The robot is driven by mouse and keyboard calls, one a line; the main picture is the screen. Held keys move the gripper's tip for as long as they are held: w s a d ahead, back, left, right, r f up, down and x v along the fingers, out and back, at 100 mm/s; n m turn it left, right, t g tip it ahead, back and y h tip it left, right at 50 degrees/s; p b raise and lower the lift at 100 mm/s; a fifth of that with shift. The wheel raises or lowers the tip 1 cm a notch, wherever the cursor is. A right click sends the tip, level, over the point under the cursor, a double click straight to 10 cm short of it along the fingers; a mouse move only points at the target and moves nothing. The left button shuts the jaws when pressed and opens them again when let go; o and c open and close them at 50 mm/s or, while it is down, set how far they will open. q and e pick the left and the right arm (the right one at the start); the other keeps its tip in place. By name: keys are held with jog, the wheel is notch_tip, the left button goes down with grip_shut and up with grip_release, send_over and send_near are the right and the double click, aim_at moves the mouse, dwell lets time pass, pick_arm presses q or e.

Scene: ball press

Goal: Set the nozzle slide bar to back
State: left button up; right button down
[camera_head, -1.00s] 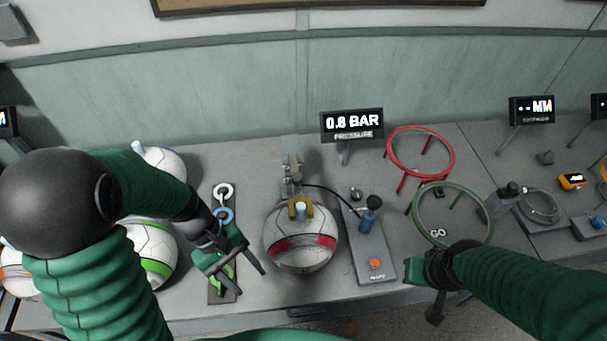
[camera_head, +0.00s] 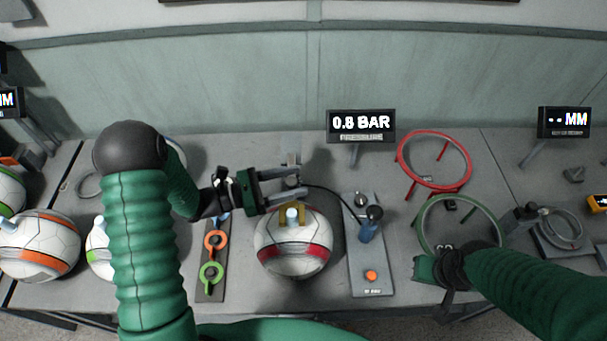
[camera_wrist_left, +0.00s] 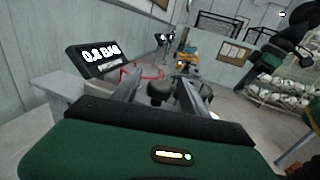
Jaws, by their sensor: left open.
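The nozzle slide bar (camera_head: 291,158) is a grey metal piece behind the red-striped ball (camera_head: 293,253), partly hidden by my left gripper. A dark knob (camera_head: 292,182) sits on it. My left gripper (camera_head: 303,183) reaches in from the left, open, with one finger on the far side and one on the near side of the knob. In the left wrist view the dark knob (camera_wrist_left: 158,93) shows between the two fingers; I cannot tell whether they touch it. A yellow fork (camera_head: 282,217) with a pale nozzle (camera_head: 292,216) sits over the ball's top. My right gripper (camera_head: 449,271) is at the lower right, its fingers unclear.
A display (camera_head: 361,124) reads 0.8 BAR. A grey panel (camera_head: 367,258) with a blue pump and orange button stands right of the ball. A red ring (camera_head: 434,160) and green ring (camera_head: 462,226) stand farther right. A plate with coloured rings (camera_head: 210,290) lies left. A thin black hose runs near the knob.

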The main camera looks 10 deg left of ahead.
pick_arm(q)
jog(key=x, duration=0.3)
jog(key=shift+s+d+r, duration=0.1)
jog(key=shift+s+d, duration=0.05)
jog(key=shift+d, duration=0.05)
jog(key=shift+a, duration=0.75)
jog(key=shift+c, duration=1.3)
jog(key=shift+d, duration=0.5)
jog(key=c, duration=0.7)
grip_shut()
pick_arm(e)
jog(key=shift+s+a+r, duration=0.1)
jog(key=shift+s+r, duration=0.05)
jog(key=shift+r, duration=0.15)
pick_arm(q)
jog(key=shift+a, duration=0.15)
